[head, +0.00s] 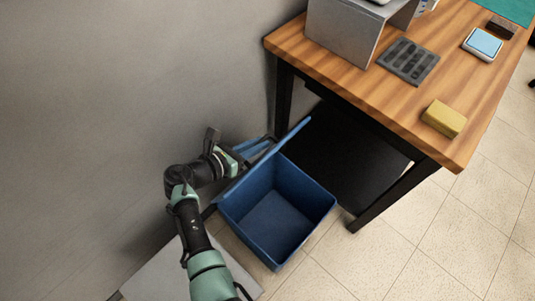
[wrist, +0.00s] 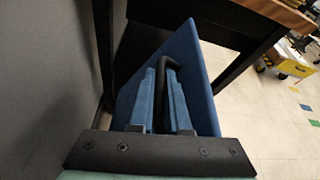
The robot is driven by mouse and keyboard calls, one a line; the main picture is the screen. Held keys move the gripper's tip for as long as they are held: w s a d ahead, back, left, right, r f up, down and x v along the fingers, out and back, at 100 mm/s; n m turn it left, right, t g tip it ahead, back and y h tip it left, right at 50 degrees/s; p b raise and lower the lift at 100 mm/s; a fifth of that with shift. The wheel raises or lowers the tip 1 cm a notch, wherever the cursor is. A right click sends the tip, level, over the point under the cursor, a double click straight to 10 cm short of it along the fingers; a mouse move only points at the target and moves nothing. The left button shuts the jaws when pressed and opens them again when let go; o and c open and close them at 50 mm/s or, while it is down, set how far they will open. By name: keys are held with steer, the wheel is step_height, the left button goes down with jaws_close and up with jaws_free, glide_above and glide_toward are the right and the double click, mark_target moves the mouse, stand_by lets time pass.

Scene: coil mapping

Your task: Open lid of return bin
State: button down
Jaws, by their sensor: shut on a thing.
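The blue return bin (head: 272,218) stands on the floor beside the table. Its inside shows and looks empty. The blue lid (head: 293,134) is raised, seen nearly edge-on at the bin's back side; in the wrist view it is a tilted blue panel (wrist: 200,75). My gripper (head: 260,146) is behind the lid, between it and the wall. In the wrist view its blue fingers (wrist: 160,95) are shut on the lid's black handle (wrist: 161,68). The exact finger contact is partly hidden in the head view.
A grey wall (head: 120,90) is close on the left. The wooden table (head: 385,95), with black legs, bears a yellow block (head: 443,118), a black tray (head: 408,61) and a blue-topped device (head: 483,44). The tiled floor in front is clear.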

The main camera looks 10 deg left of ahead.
steer(key=w+a+n+g+h+b, duration=0.1)
steer(key=w+a+b, duration=0.5)
steer(key=b, duration=0.6)
steer(key=shift+a+r+n+h, duration=0.2)
steer(key=shift+a+n+h, duration=0.3)
steer(key=shift+a+n, duration=0.7)
steer(key=shift+a, duration=0.1)
steer(key=c, duration=1.2)
jaws_free()
steer(key=shift+w, duration=0.1)
steer(key=shift+o, duration=0.2)
steer(key=shift+r, duration=0.15)
steer(key=p+v, duration=0.2)
steer(key=v, duration=1)
